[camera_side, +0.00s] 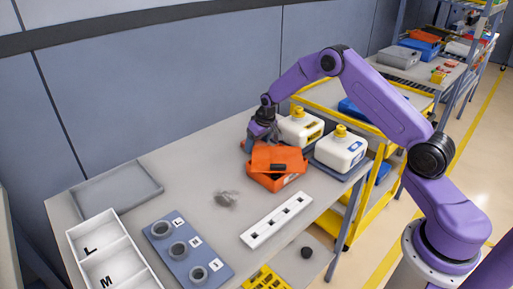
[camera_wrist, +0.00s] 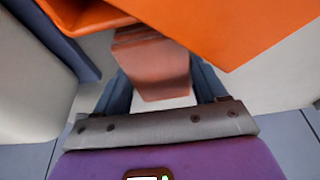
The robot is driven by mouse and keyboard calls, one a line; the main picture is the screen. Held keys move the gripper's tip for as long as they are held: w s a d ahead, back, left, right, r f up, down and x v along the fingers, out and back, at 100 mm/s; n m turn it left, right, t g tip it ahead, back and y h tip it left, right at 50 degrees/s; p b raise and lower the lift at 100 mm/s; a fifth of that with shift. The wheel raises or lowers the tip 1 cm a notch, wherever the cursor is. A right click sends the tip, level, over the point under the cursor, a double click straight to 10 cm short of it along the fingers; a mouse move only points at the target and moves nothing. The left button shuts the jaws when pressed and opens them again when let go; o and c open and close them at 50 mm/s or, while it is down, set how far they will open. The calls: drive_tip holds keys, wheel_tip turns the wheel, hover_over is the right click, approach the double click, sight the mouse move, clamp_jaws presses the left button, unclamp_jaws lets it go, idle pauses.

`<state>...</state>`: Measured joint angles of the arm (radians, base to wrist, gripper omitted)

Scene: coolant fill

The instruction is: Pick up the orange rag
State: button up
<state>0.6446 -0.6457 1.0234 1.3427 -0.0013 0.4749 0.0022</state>
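My gripper (camera_side: 262,132) points down at the back of the table, just behind an open orange box (camera_side: 276,178). In the wrist view, my gripper (camera_wrist: 160,88) has its two dark fingers apart on either side of a reddish-brown piece (camera_wrist: 152,65). This piece may be the orange rag in shadow; I cannot tell whether the fingers press on it. A small orange edge shows below the gripper in the side view, mostly hidden.
White jugs with yellow caps (camera_side: 300,126) (camera_side: 341,147) stand close to the right of my gripper. A white slotted strip (camera_side: 277,220), a blue block with rings (camera_side: 187,252), a white divided tray (camera_side: 113,255) and a grey tray (camera_side: 117,191) are on the table.

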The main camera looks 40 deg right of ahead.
drive_tip(key=shift+c, duration=0.6)
drive_tip(key=shift+r, duration=0.2)
drive_tip(key=shift+r, duration=0.25)
drive_tip(key=shift+a+r, duration=0.15)
drive_tip(key=shift+r, duration=0.1)
drive_tip(key=a, duration=1.3)
drive_tip(key=shift+a+f, duration=0.1)
wheel_tip(320, 180, up, 14)
drive_tip(key=shift+d, duration=0.25)
